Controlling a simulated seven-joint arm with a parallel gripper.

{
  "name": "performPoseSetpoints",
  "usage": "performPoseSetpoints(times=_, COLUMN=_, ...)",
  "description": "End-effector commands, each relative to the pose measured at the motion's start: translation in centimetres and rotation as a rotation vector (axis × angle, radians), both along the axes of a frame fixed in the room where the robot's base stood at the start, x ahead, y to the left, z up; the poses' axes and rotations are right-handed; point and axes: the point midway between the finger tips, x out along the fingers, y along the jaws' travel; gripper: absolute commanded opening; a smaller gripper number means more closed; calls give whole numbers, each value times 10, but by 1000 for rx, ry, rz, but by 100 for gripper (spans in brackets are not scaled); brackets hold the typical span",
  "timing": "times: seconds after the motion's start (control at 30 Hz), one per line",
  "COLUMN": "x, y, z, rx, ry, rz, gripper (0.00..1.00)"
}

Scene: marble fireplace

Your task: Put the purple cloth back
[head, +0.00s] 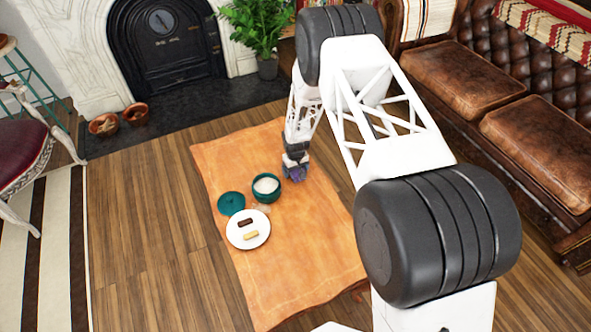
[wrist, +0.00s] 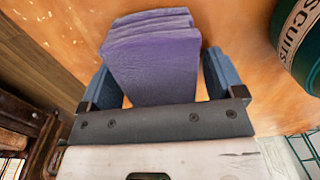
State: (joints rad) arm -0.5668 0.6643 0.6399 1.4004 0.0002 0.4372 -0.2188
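The purple cloth (wrist: 155,62) is a folded, layered bundle between the two blue fingers of my gripper (wrist: 161,82) in the wrist view. The fingers are spread wide, one on each side of the cloth, with a thin gap at the right finger. Whether the left finger touches the cloth is unclear. In the head view my gripper (head: 296,172) points down at the orange table (head: 290,265), right of the teal bowl. A little of the cloth (head: 298,177) shows below it. I cannot tell whether the cloth rests on the table.
A leather sofa (head: 500,90) is at the right. The table's near part is bare.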

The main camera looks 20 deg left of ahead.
Motion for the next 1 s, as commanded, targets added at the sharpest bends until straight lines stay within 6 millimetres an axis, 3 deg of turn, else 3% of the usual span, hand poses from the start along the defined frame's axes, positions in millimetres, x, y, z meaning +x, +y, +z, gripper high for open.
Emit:
performPoseSetpoints(times=0.57, x=0, y=0, z=10, rx=0, ry=0, rz=0, gripper=91)
performPoseSetpoints(times=1.0, x=0, y=0, z=63, rx=1, ry=-1, rz=0, gripper=91)
